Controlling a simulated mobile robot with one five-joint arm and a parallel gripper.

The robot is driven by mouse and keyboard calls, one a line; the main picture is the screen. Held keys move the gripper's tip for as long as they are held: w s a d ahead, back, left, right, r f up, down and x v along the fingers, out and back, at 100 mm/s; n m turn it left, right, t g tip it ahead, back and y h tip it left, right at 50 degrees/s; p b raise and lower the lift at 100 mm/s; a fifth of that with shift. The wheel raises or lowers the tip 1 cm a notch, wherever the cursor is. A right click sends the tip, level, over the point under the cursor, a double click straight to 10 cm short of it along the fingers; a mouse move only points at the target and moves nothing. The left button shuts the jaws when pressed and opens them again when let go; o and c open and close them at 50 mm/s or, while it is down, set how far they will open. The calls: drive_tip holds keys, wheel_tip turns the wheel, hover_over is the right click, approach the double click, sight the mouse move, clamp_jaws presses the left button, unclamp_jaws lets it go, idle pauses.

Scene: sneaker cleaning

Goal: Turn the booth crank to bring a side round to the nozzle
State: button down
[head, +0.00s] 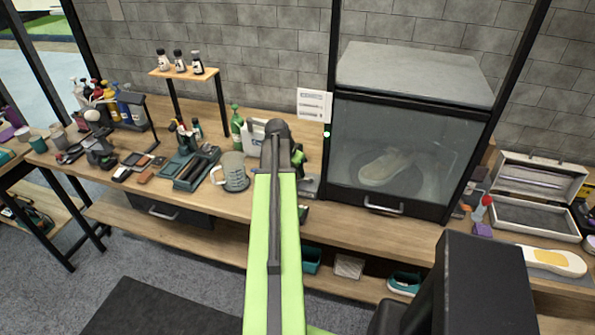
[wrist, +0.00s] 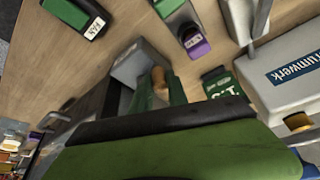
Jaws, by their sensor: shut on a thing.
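The booth (head: 400,150) stands at the right of the bench in the head view, its clear front pulled down. A pale sneaker (head: 385,167) is inside, seen dimly through the panel. In the wrist view my gripper (wrist: 160,88) is shut on the brown crank handle (wrist: 158,77), beside a grey housing (wrist: 135,62). My green arm reaches to the left side of the booth in the head view and hides the crank and most of the gripper there. Which side of the sneaker faces the nozzle cannot be told.
A white container (wrist: 290,70) and a purple-ended item (wrist: 196,44) lie near the gripper. An open case (head: 535,190) lies right of the booth.

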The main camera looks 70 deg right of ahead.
drive_tip(key=m, duration=0.1)
drive_tip(key=d+m, duration=0.1)
drive_tip(key=m+g, duration=0.1)
drive_tip(key=m, duration=0.1)
drive_tip(key=shift+w+d+y, duration=0.2)
drive_tip(key=shift+d+y, duration=0.15)
drive_tip(key=shift+y, duration=0.05)
drive_tip(key=c, duration=1.3)
unclamp_jaws()
